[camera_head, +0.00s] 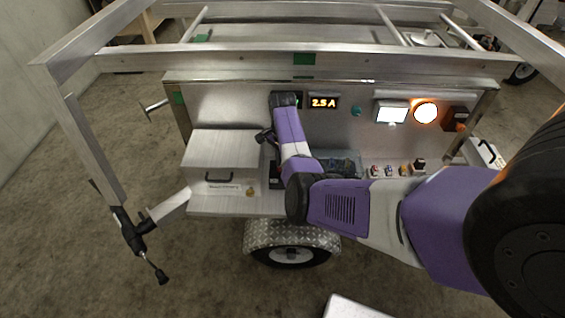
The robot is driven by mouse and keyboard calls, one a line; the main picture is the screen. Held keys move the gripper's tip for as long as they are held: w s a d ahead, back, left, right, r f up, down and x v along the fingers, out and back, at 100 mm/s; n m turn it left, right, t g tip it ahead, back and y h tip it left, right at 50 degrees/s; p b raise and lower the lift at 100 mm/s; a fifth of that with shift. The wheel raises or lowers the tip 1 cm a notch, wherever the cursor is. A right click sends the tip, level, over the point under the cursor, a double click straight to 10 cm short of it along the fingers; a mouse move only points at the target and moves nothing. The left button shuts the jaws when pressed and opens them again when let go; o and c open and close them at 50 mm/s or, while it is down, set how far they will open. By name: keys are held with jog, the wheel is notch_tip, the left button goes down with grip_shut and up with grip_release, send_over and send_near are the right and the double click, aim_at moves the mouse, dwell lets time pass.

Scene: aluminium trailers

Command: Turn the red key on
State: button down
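My purple and white arm reaches in from the right, bends at a dark joint low in the middle, and rises to the trailer's control panel (220,105). Its end lies just in front of the panel, left of the lit "2.5 A" display (323,102). A small dark part (265,136) at the end of my arm sticks out to the left; my gripper's fingers cannot be made out. A small red spot (275,168) shows on a dark box left of my forearm. I cannot tell whether it is the red key. My arm hides part of the panel.
A lit white screen (391,111) and a glowing orange lamp (426,112) are on the panel's right. Small coloured controls (389,171) line the ledge below. A metal box with a black handle (222,177) stands left. The aluminium frame (240,58) crosses above.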

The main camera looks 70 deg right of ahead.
jog(key=shift+d+r, duration=0.1)
jog(key=c, duration=1.4)
grip_release()
jog(key=shift+c, duration=0.2)
notch_tip(320, 180, up, 8)
jog(key=shift+f, duration=0.15)
